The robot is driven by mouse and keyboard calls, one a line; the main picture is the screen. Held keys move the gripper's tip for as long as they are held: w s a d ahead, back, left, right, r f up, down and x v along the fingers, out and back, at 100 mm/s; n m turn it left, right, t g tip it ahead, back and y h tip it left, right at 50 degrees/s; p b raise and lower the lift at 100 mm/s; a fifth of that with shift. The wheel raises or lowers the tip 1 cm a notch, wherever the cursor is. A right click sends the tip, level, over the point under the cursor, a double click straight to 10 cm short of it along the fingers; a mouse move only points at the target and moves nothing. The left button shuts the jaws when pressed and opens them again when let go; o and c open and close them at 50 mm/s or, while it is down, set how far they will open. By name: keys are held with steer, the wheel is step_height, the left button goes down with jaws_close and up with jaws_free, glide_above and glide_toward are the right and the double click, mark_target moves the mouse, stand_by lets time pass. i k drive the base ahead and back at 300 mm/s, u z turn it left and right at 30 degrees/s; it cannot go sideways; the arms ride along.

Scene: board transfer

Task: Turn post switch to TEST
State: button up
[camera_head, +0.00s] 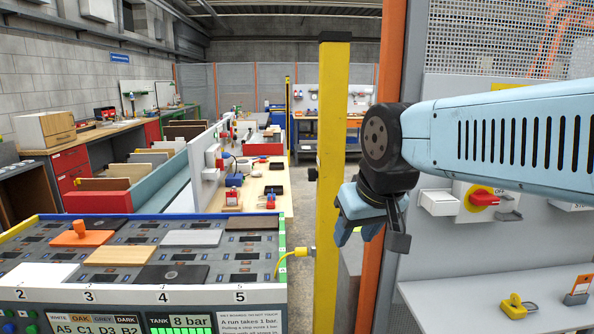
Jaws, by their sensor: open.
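A red rotary switch handle (484,197) on a yellow disc sits on a light box on the grey panel at right. Its red handle points roughly right. A label above it is partly hidden by my arm, and I cannot read TEST anywhere, so I cannot tell whether this is the post switch. A grey lever (509,215) is at its lower right. My gripper (357,236) is open and empty, pointing down, left of the switch and apart from it. It appears in front of the yellow post (329,130) and orange post (388,65).
A white box (439,203) is left of the switch. A yellow padlock-like piece (517,306) lies on the shelf (450,290) below. At left, a numbered board (140,228) holds orange, tan, white and dark plates. A yellow connector (300,252) with cable is at its right edge.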

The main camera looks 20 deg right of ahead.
mark_target(313, 174)
steer(key=u, duration=0.15)
steer(key=k, duration=1)
steer(key=u, duration=1.05)
steer(key=i, duration=1.1)
steer(key=z, duration=0.55)
